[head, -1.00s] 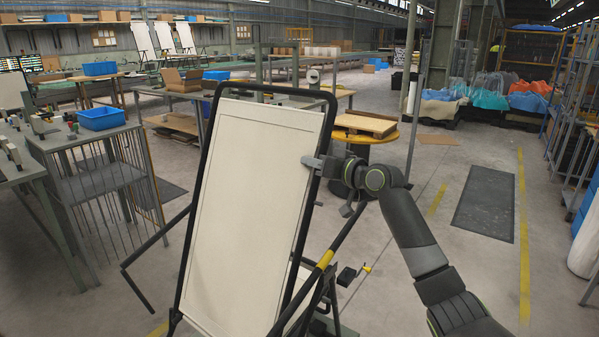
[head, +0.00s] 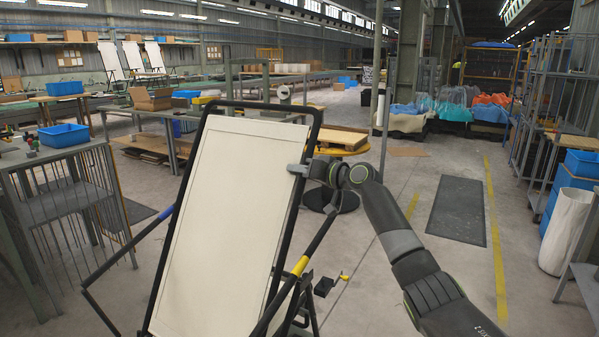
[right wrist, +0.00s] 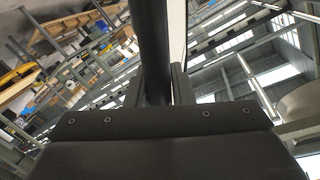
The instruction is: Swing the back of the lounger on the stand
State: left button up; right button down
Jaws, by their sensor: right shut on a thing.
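The lounger's back, a cream panel (head: 222,215) in a black tube frame, stands tilted in the middle of the head view. My right gripper (head: 298,170) is shut on the right side tube of the back, in its upper half. In the right wrist view the black tube (right wrist: 152,50) runs up between the fingers of the gripper (right wrist: 160,88). A side bar with a yellow band (head: 300,265) slopes beside the back's lower right. The stand's dark legs (head: 305,310) show partly at the bottom; the back hides much of the stand. My left gripper is not in view.
A grey barred rack with a blue bin (head: 63,135) stands at the left. A round yellow table (head: 345,146) is behind my right gripper. A dark floor mat (head: 457,210) and shelving (head: 560,100) are at the right. Open floor lies between.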

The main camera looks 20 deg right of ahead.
jog(key=c, duration=1.3)
grip_release()
jog(key=shift+w, duration=0.1)
pick_arm(q)
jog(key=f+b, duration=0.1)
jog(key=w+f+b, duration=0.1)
jog(key=b, duration=0.1)
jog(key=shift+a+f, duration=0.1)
pick_arm(e)
jog(key=v, duration=1.7)
jog(key=shift+s, duration=0.2)
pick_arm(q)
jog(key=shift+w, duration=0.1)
pick_arm(e)
jog(key=shift+c, duration=0.3)
